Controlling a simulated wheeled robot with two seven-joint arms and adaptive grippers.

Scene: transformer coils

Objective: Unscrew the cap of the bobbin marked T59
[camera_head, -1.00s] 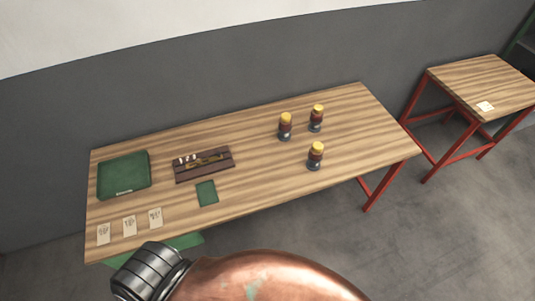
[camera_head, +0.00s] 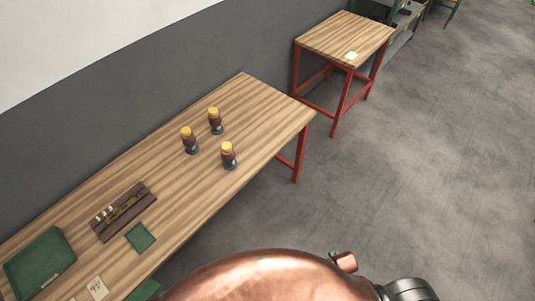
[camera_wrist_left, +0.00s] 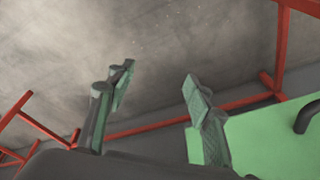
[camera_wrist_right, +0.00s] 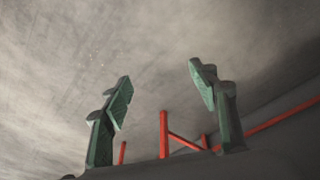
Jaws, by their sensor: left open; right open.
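Three bobbins with yellow caps stand upright on the wooden table: a left one (camera_head: 190,141), a far one (camera_head: 215,121) and a near one (camera_head: 228,156). Their markings are too small to read, so I cannot tell which is T59. My left gripper (camera_wrist_left: 155,95) is open and empty in the left wrist view, with floor and red table legs beyond it. My right gripper (camera_wrist_right: 162,85) is open and empty in the right wrist view, facing the floor. Neither gripper shows in the head view, and both are away from the bobbins.
The long table (camera_head: 250,110) also holds a dark wooden rack (camera_head: 124,213), a small green mat (camera_head: 140,238), a green tray (camera_head: 40,264) and paper cards (camera_head: 97,288). Open floor (camera_head: 420,170) lies to the right.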

